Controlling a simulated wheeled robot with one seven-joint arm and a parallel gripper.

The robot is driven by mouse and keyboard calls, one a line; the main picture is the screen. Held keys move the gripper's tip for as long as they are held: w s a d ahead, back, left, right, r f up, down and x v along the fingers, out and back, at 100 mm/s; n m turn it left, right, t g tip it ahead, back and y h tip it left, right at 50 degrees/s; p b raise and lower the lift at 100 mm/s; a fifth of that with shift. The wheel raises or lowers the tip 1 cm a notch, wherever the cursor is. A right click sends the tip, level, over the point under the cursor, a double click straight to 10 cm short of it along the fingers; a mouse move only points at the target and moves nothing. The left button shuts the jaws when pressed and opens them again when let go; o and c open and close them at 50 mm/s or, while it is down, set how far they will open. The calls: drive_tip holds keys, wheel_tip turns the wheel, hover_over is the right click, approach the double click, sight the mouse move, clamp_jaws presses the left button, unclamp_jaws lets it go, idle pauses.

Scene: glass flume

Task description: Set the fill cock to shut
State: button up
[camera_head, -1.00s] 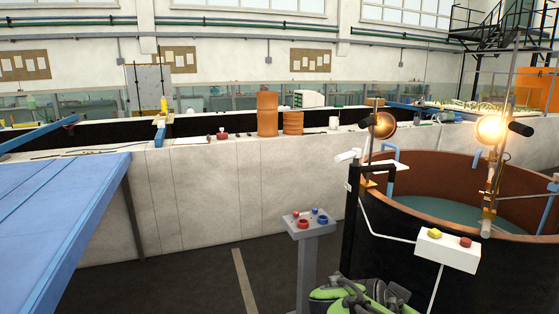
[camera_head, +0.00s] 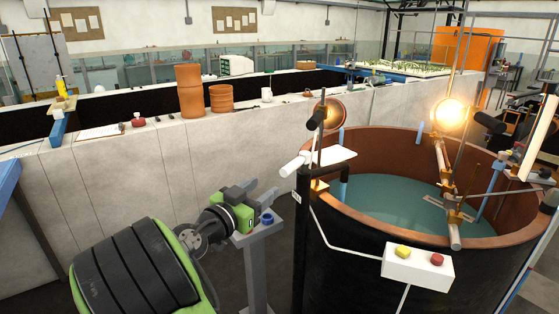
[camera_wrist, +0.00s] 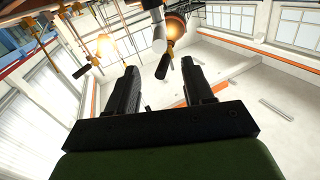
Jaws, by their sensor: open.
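No part in view is labelled as the fill cock. A white cylindrical end piece (camera_head: 295,164) juts left from a fitting at the top of the dark post on the tank's left rim, and I cannot tell if it is the cock. What looks like the same white piece shows in the wrist view (camera_wrist: 159,40), just beyond the fingertips. My gripper (camera_head: 256,191) is left of and below it, in front of the control pedestal. Its black fingers stand apart and empty in the wrist view (camera_wrist: 159,68), pointing upward.
The round dark tank (camera_head: 345,262) holds water. A white box (camera_head: 418,266) with yellow and red buttons is on its front. My gripper partly hides the grey pedestal (camera_head: 257,268); its blue knob (camera_head: 266,218) shows. Lit lamps (camera_head: 449,113) stand above the tank.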

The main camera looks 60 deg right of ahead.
sight(293, 167)
drive_tip(key=d+p, duration=0.1)
drive_tip(key=d, duration=0.3)
drive_tip(key=s+d, duration=0.1)
drive_tip(key=d, duration=0.4)
drive_tip(key=d+p, duration=0.1)
drive_tip(key=d, duration=0.3)
drive_tip(key=shift+s+d+p, duration=0.25)
drive_tip(key=shift+d+p, duration=0.05)
drive_tip(key=shift+d, duration=0.4)
drive_tip(key=shift+a, duration=0.1)
clamp_jaws()
